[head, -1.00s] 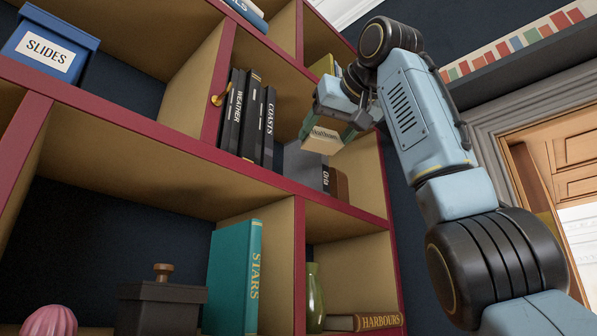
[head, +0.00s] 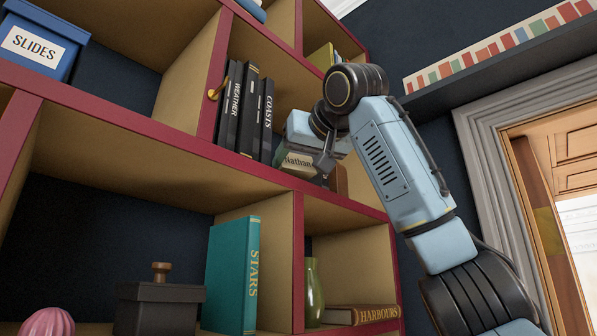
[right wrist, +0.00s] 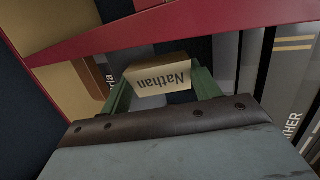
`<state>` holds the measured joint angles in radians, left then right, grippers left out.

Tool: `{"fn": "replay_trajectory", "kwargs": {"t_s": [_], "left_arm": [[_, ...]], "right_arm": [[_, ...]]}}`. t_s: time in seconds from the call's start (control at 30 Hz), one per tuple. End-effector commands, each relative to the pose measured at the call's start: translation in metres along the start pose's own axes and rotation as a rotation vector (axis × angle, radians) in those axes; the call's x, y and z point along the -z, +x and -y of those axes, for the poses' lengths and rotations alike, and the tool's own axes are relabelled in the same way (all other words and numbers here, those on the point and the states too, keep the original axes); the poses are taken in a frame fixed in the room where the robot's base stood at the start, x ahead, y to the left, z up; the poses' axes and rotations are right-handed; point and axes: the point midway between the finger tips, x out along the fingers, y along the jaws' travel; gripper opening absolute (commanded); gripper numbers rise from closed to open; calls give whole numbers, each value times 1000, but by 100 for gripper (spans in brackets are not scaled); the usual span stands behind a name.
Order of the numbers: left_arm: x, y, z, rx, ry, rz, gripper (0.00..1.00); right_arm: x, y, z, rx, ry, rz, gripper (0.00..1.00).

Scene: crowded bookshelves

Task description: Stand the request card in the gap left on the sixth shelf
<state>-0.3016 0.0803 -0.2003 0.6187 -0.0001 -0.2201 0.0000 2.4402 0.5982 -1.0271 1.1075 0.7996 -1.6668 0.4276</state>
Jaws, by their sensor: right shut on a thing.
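My right gripper (head: 305,167) is shut on a cream card (head: 298,160) lettered "Nathan". In the head view the card is at the compartment with the black books, just right of the book COASTS (head: 267,121). The right wrist view shows the card (right wrist: 162,76) between the green fingers of the gripper (right wrist: 163,90), its lettering upside down. A brown thing (head: 338,179) stands to the right of the card, partly hidden by my gripper. I cannot tell how deep the card is in the gap. My left gripper is not in view.
The red shelf edge (head: 180,137) runs below the card. A ledge (head: 500,80) juts out at upper right.

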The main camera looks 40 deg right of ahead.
Motion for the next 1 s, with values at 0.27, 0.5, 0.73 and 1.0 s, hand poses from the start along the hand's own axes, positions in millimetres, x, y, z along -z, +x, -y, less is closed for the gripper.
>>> {"fn": "replay_trajectory", "kwargs": {"t_s": [0.27, 0.5, 0.73, 1.0], "left_arm": [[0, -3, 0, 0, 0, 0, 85], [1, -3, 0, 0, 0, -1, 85], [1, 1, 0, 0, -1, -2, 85], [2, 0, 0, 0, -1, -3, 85]], "right_arm": [[-19, 6, 1, -1, 0, 1, 41], [-20, 7, 2, 0, 1, 1, 41], [-23, 7, 1, 0, 0, 1, 71], [-22, 7, 1, 0, 0, 1, 71]]}}
